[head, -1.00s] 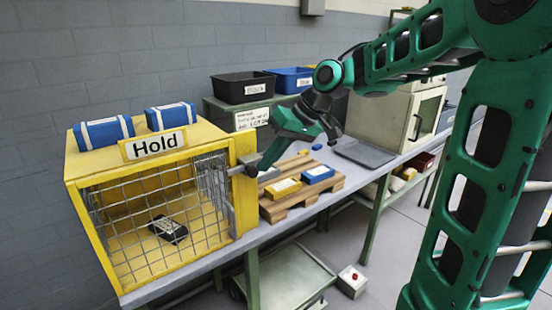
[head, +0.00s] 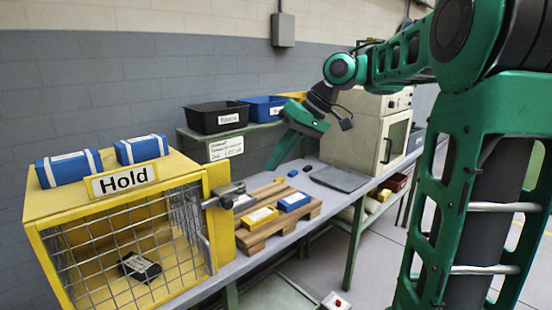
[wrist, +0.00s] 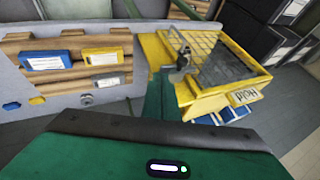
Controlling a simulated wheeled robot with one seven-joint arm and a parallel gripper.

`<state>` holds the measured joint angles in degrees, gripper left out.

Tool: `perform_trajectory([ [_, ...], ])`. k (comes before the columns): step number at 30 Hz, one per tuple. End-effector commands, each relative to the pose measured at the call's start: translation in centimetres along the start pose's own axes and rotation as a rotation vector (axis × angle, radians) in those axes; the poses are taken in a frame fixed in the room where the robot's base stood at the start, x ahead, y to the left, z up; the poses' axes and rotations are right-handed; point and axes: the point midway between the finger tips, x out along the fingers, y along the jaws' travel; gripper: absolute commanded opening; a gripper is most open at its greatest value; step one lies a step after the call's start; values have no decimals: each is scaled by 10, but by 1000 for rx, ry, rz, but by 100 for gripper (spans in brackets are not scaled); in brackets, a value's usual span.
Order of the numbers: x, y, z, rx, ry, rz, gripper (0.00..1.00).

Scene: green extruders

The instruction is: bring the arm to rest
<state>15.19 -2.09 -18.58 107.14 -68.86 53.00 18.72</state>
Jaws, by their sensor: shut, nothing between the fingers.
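My gripper (head: 272,166) hangs from the green arm with its fingers pointing down and left, shut and empty. A dark device with a pale label (head: 140,267) lies inside.
A wooden pallet (head: 258,236) carries a yellow box (head: 259,218), a blue box (head: 295,201) and a grey box. Two blue packs (head: 69,169) sit on the cage. Black (head: 216,118) and blue bins stand behind. A beige oven-like cabinet (head: 350,135) stands right of the gripper.

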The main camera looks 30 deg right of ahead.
Motion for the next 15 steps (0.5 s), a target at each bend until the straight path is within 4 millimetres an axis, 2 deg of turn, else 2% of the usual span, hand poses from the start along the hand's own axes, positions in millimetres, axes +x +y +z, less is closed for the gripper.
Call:
perform_trajectory([
  [4, -9, 0, 0, 0, 0, 1, 0],
  [15, -10, -1, 0, -2, -1, 0, 0],
])
